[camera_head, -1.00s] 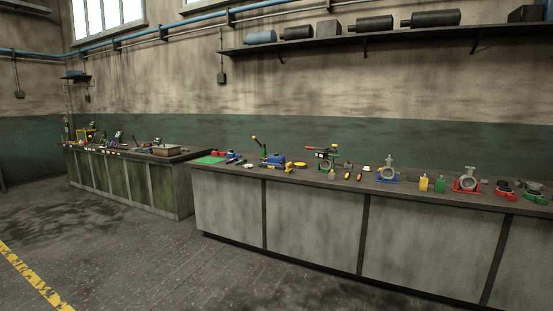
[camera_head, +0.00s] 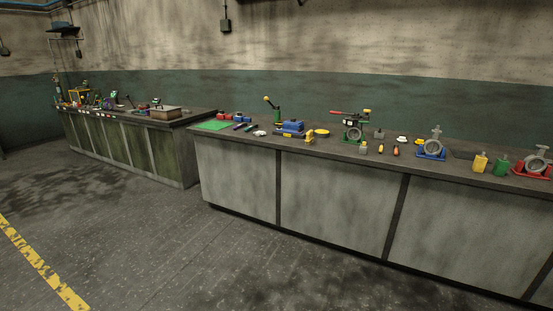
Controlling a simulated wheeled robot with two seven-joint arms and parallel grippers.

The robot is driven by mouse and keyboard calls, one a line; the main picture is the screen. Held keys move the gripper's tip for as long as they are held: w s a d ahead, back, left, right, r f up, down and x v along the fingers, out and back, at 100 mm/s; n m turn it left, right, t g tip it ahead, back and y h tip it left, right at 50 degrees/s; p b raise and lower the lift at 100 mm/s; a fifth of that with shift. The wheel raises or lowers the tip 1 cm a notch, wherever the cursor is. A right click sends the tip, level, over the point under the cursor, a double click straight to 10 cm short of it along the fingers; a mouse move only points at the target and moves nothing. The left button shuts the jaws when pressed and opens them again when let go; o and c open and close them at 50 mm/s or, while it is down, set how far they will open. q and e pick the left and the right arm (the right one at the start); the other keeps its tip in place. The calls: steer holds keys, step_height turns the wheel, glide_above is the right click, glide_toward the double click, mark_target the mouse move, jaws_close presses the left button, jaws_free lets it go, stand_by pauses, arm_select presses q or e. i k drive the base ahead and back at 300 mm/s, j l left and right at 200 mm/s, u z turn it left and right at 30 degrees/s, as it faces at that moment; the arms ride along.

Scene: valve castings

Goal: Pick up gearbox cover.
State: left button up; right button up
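I cannot single out the gearbox cover with certainty at this distance; the parts on the benches are small. On the long grey bench (camera_head: 335,203), a grey valve casting on a blue stand (camera_head: 432,147) stands right of the middle. Another grey valve casting on a red stand (camera_head: 535,164) is at the right edge of the picture. A low yellow round part (camera_head: 322,132) lies near the middle of the bench, left of a green press-like device with a red handle (camera_head: 354,126). Neither of my grippers is in view.
A yellow bottle (camera_head: 480,162) and a green one (camera_head: 500,166) stand on the long bench. A green mat (camera_head: 215,125) lies at its left end. A second bench (camera_head: 150,150) stands at the left with a brown box (camera_head: 166,113). The floor (camera_head: 130,240) in front is clear.

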mark_target(293, 121)
steer(key=i+j+u, duration=0.1)
steer(key=i, duration=0.75)
steer(key=i+j+u, duration=0.1)
steer(key=i+j, duration=0.15)
steer(key=i, duration=0.55)
